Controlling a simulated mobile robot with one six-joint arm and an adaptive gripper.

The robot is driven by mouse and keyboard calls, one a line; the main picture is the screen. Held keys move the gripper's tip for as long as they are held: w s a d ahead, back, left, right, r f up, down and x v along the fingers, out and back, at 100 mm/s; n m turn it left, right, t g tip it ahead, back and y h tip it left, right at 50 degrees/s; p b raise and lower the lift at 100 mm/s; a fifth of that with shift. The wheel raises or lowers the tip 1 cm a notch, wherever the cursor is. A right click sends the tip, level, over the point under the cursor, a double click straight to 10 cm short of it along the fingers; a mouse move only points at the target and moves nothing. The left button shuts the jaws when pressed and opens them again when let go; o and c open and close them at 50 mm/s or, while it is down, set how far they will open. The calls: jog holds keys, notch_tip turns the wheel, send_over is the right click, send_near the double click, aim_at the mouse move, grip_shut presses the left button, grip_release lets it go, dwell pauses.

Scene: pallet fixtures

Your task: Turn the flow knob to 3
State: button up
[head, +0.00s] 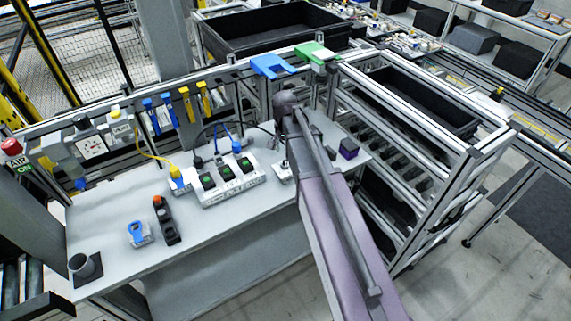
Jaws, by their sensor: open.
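I cannot tell for sure which part is the flow knob, and no number scale is readable. A small white plate with a dark upright part (284,166) stands on the bench just left of my arm. A blue handle on a small pale base (137,231) sits at the bench's front left. My arm reaches from the bottom right up over the bench and ends in a dark joint near the back rail. My gripper cannot be made out; my arm seems to hide it.
Gauges (92,146) hang at the back left. A rack (440,190) stands right. The bench's front strip is clear.

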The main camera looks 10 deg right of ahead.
aim_at(285, 161)
jog(key=shift+f+b, duration=2.45)
jog(key=shift+f, duration=0.3)
grip_shut()
